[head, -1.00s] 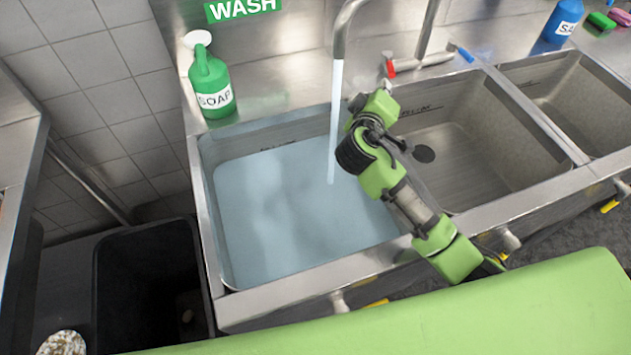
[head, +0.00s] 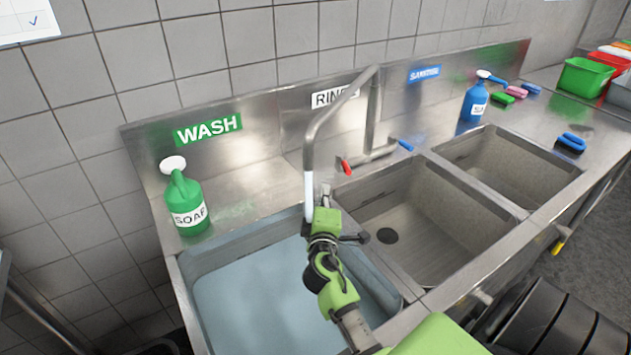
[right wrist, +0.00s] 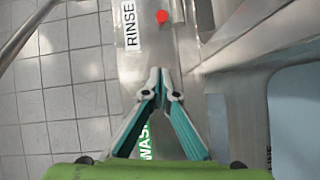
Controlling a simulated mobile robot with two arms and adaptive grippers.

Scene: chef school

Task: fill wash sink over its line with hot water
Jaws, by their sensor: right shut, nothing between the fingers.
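The wash sink (head: 220,252) is at the left below the green WASH sign. Bluish water (head: 250,300) stands in it, and a water stream (head: 309,190) falls from the faucet (head: 335,110). I cannot read the water's level against a line in the head view; small dark lettering (right wrist: 268,158) shows beside the water in the right wrist view. The faucet has a red handle (head: 346,167) and a blue handle (head: 405,145). My right gripper (head: 325,190) is shut and empty, just left of the red handle. In the right wrist view the red handle (right wrist: 162,17) is beyond the fingertips (right wrist: 160,78), apart from them.
The rinse sink (head: 430,215) and sanitizing sink (head: 520,170) lie to the right. A blue bottle (head: 474,100) and sponges (head: 502,97) stand behind them. A brush (head: 570,144) lies on the right counter.

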